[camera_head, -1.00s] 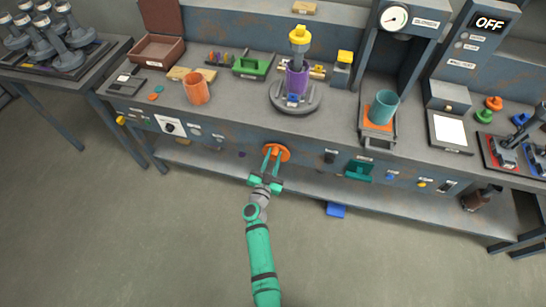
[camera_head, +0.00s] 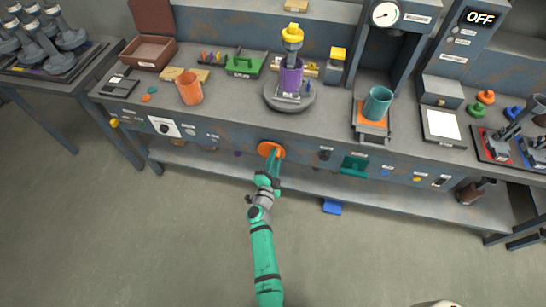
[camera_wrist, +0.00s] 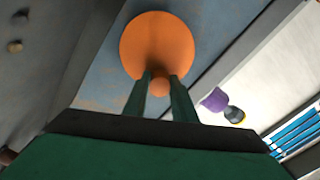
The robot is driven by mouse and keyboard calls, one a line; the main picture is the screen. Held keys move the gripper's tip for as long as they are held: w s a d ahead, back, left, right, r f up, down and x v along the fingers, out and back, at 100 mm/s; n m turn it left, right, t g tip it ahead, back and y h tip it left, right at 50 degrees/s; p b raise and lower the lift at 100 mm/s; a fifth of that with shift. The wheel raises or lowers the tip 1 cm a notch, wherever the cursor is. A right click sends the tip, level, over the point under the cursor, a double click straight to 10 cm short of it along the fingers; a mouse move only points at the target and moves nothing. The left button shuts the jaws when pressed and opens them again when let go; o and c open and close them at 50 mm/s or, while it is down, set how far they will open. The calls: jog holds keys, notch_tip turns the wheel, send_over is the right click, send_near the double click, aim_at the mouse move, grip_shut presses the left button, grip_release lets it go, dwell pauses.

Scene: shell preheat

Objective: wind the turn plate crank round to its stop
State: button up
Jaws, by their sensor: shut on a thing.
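The orange round crank (camera_head: 270,149) is on the front face of the bench, below the turn plate. In the wrist view the orange crank disc (camera_wrist: 157,45) faces me, with a small orange knob (camera_wrist: 160,87) at its near edge. My gripper (camera_head: 273,163) reaches up to it from the front. In the wrist view my gripper (camera_wrist: 160,84) has its two green fingers shut on the knob, one on each side. The grey turn plate (camera_head: 290,97) on the bench top carries a purple cup (camera_head: 290,77) with a yellow-topped part (camera_head: 292,36) above it.
A blue block (camera_head: 332,207) lies below the bench. The floor in front is clear.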

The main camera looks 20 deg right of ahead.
jog(key=shift+s+d+f+m, duration=0.15)
jog(key=shift+f+m, duration=0.3)
jog(key=shift+m, duration=1)
jog(key=shift+s+d+f+m, duration=0.1)
jog(key=shift+f+m, duration=0.4)
jog(key=shift+m, duration=1)
jog(key=shift+s+d+f+m, duration=0.15)
jog(key=shift+f+m, duration=0.3)
jog(key=shift+m, duration=1)
jog(key=o, duration=1)
jog(key=shift+o, duration=0.2)
jog(key=v, duration=1)
jog(key=shift+s+a, duration=0.25)
jog(key=shift+s, duration=0.05)
